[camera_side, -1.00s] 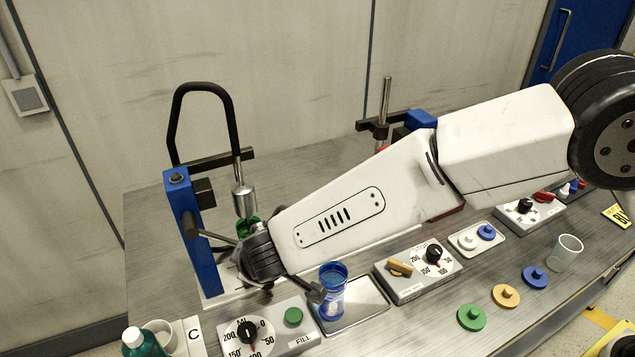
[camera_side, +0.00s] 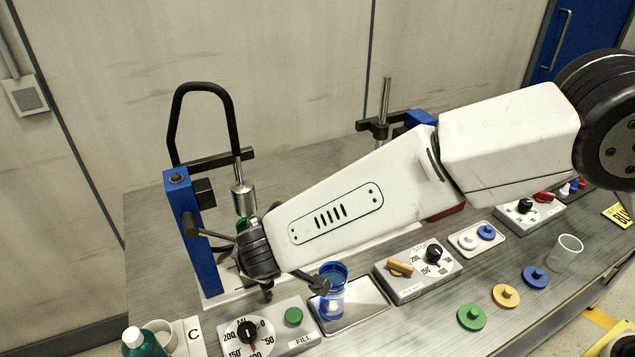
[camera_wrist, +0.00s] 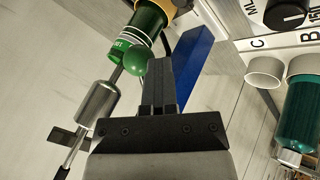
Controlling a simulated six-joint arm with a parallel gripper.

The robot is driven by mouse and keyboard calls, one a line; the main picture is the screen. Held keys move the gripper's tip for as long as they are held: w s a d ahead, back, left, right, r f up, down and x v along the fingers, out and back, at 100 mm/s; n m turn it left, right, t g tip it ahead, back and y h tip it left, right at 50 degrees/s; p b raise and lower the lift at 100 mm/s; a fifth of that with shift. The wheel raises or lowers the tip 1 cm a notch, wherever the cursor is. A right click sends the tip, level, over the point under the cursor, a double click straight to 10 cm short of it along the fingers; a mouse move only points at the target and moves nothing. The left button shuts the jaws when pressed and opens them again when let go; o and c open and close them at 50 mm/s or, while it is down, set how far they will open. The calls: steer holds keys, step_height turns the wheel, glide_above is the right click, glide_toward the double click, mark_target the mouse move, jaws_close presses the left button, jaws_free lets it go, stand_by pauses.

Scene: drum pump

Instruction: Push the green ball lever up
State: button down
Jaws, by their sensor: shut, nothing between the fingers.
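The green ball (camera_wrist: 135,61) shows in the wrist view, just left of my fingertips and in front of a green container (camera_wrist: 147,24). My gripper (camera_wrist: 160,63) is shut, with nothing between its fingers. Its tip is close beside the ball; I cannot tell whether they touch. In the side view my wrist and forearm hide the ball lever and most of the gripper. Only a bit of green (camera_side: 242,223) shows behind my wrist, below the metal nozzle (camera_side: 243,197).
The blue pump post (camera_side: 197,240) stands left of my wrist. A blue cup (camera_side: 332,290) on a metal plate and the FILL box (camera_side: 270,327) with a green button are in front. A teal bottle (camera_side: 142,343) stands front left.

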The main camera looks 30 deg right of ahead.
step_height(320, 180, up, 11)
steer(key=d+n+h, duration=0.2)
steer(key=h, duration=0.3)
steer(key=shift+d+f+h, duration=0.2)
steer(key=shift+h, duration=0.1)
stand_by(0.5)
steer(key=shift+r, duration=0.25)
stand_by(1.5)
steer(key=shift+r, duration=0.55)
steer(key=shift+r, duration=0.1)
